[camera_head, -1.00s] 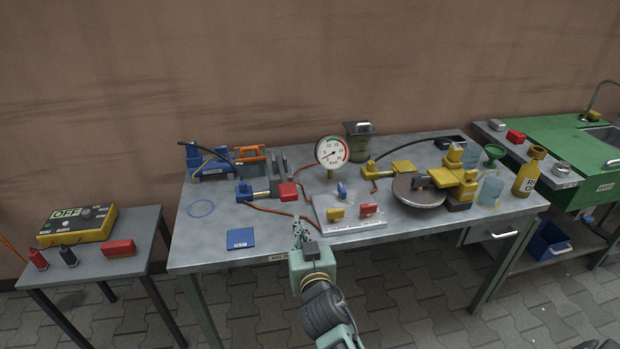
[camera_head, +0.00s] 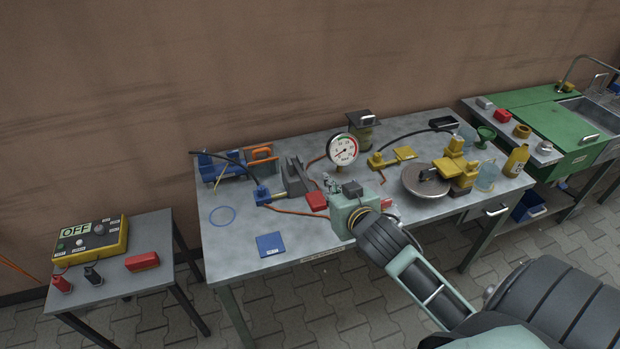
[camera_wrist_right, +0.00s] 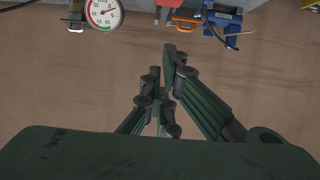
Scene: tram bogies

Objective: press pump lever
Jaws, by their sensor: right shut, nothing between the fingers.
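A blue fitting (camera_head: 263,195) with a red pad (camera_head: 316,200) lies mid-bench. No part is clearly marked as the pump lever. My right gripper (camera_head: 331,182) is over the bench, just right of the red pad and in front of the gauge; contact cannot be told. In the right wrist view its fingers (camera_wrist_right: 170,52) are together and empty, with the gauge (camera_wrist_right: 103,13) at the top edge. My arm hides most of the small valve panel. My left gripper is not in view.
A blue vise-like tool (camera_head: 222,168) stands at the back left of the bench. A round grey disc (camera_head: 426,180) and bottles are on the right. A blue square (camera_head: 270,245) lies at the front. A yellow OFF box (camera_head: 90,240) stands on a side table.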

